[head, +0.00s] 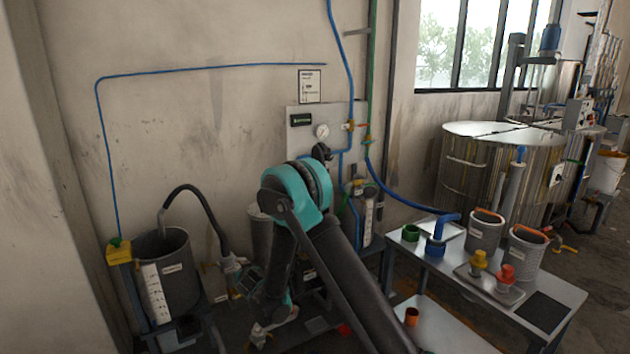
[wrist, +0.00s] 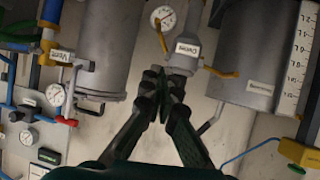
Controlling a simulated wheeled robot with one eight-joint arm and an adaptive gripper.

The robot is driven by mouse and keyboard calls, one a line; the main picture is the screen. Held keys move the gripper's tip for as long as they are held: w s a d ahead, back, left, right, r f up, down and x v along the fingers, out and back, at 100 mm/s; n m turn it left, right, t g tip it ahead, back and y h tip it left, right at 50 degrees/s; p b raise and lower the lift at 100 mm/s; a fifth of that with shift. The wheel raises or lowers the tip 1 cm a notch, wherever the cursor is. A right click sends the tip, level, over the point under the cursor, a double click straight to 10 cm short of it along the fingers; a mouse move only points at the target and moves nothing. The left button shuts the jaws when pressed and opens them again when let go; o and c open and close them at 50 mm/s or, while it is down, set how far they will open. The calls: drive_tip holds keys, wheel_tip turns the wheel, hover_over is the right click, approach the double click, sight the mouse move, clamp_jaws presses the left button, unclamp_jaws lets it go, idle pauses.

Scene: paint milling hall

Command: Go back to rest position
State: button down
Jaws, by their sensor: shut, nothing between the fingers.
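In the wrist view my gripper (wrist: 163,85) is shut, with its dark fingers together and nothing between them. In the head view my arm (head: 297,190), with teal joints, is bent and reaches down among the equipment by the wall. My gripper's fingers are hard to pick out there.
A grey vessel (head: 165,275) with a hose stands at left. In the wrist view grey cylinders (wrist: 120,50) (wrist: 255,55) and pipes crowd both sides of my gripper.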

drive_tip(key=s+d+r+m+g+h, duration=0.15)
drive_tip(key=d+r, duration=0.25)
drive_tip(key=d, duration=0.6)
drive_tip(key=s+d+r+m+g+h, duration=0.1)
drive_tip(key=s+d+r, duration=0.25)
drive_tip(key=d, duration=0.65)
drive_tip(key=s+d+r+m+g+h, duration=0.15)
drive_tip(key=d+r, duration=0.25)
drive_tip(key=d, duration=0.6)
drive_tip(key=s+d+r+g+h, duration=0.1)
drive_tip(key=s+d, duration=1.1)
drive_tip(key=s, duration=0.2)
drive_tip(key=s+d+f+g, duration=0.1)
drive_tip(key=s+d, duration=0.1)
drive_tip(key=s, duration=0.5)
drive_tip(key=s+d+f+g, duration=0.1)
drive_tip(key=s+d, duration=0.1)
drive_tip(key=s, duration=0.5)
drive_tip(key=shift+s+d+f+m+g, duration=0.2)
drive_tip(key=shift+d+m+g, duration=0.1)
drive_tip(key=shift+m, duration=0.1)
